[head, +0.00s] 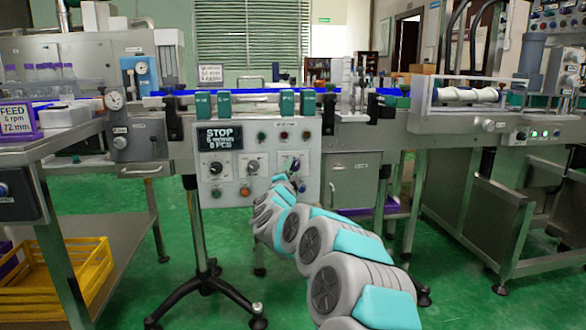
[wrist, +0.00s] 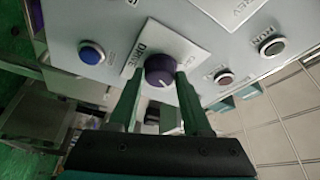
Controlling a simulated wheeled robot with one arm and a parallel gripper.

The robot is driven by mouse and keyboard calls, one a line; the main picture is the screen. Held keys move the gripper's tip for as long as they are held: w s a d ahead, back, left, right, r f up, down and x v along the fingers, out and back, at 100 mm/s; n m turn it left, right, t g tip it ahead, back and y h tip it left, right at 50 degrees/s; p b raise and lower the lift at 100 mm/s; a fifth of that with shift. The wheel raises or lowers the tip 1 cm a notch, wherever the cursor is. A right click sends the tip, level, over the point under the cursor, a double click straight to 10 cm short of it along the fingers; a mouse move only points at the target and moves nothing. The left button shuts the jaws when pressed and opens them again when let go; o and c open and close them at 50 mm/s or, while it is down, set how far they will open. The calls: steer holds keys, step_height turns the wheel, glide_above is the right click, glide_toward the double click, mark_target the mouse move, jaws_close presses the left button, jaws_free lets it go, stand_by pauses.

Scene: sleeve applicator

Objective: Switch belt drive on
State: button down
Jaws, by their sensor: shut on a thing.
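The grey control panel (head: 233,187) stands in the middle of the head view, and its display (head: 219,138) reads STOP with small lines below. In the wrist view a dark purple knob (wrist: 160,70) sits on a white plate lettered DRIVE. A small pale mark shows on its face; its exact setting is hard to read. My gripper (wrist: 161,84) is shut on this knob, one green finger on each side. In the head view my arm reaches to the panel's lower right, and my gripper (head: 290,176) partly hides the knob there.
Green-capped guides (head: 224,103) line the conveyor above the panel. A black tripod foot (head: 205,295) stands on the green floor in front.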

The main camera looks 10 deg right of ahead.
steer(key=shift+r+m+g+p, duration=0.15)
steer(key=shift+m+g+p, duration=0.2)
steer(key=shift+m, duration=0.6)
steer(key=shift+r+m+g+p, duration=0.1)
steer(key=shift+m+g+p, duration=0.25)
steer(key=shift+m, duration=0.6)
steer(key=shift+c, duration=1.7)
jaws_free()
steer(key=shift+s, duration=0.1)
steer(key=shift+s+a+f, duration=0.15)
steer(key=shift+s+a, duration=0.05)
steer(key=shift+s, duration=0.2)
steer(key=v, duration=0.6)
steer(key=shift+s, duration=0.4)
steer(key=shift+a, duration=0.1)
